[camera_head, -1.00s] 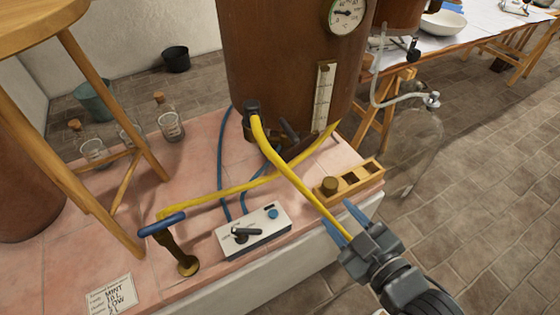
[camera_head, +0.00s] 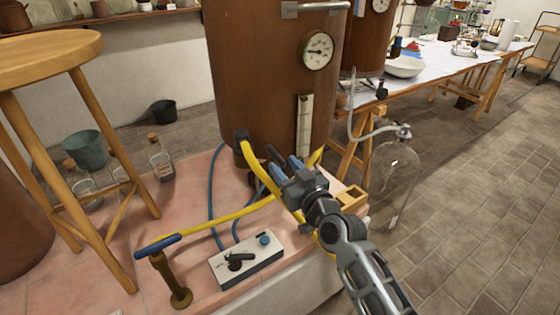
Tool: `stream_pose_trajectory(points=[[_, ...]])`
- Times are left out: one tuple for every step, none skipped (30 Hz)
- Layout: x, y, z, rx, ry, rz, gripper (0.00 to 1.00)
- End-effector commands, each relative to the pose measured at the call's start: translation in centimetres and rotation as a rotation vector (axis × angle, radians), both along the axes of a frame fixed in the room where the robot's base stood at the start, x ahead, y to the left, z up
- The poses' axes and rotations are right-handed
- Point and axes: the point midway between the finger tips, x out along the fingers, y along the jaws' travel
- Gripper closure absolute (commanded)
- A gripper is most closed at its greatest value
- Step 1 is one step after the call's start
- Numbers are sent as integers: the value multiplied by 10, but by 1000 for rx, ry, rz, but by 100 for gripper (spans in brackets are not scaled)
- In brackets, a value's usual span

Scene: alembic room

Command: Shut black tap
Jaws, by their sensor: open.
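My gripper (camera_head: 284,166) has blue-tipped fingers and is open. It is in front of the lower part of the brown vessel (camera_head: 262,85), and no object shows between its fingers. In the earlier picture a dark lever-like tap shows low on this vessel, right of the hose fitting. Now my gripper covers that spot, so the tap is mostly hidden and I cannot tell its position or whether the fingers touch it. A dark fitting (camera_head: 241,138) with a yellow hose (camera_head: 256,166) sits on the vessel to the left of my gripper.
A white control box (camera_head: 247,262) with a black lever and a brass post (camera_head: 170,280) with a blue handle stand in front on the pink ledge. A wooden stool (camera_head: 55,45) is at left. A glass bottle (camera_head: 390,185) stands at right. The floor at right is clear.

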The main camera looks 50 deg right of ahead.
Motion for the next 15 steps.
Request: stream_pose_trajectory(points=[[7, -4, 2, 0, 0, -1, 56], [10, -5, 2, 0, -1, -1, 56], [14, -6, 1, 0, 0, -1, 56], [17, -7, 1, 0, 0, -1, 56], [19, -8, 1, -1, 0, -1, 56], [21, -9, 1, -1, 0, -1, 56], [23, -9, 1, -1, 0, 0, 56], [24, -10, 0, -1, 1, 0, 56], [25, -10, 0, -1, 1, 0, 56], [25, -10, 0, -1, 1, 0, 56], [25, -10, 0, -1, 1, 0, 56], [25, -10, -1, -1, 1, 0, 56], [25, -10, -1, -1, 1, 0, 56], [25, -10, -1, -1, 1, 0, 56], [25, -10, -1, -1, 1, 0, 56]])
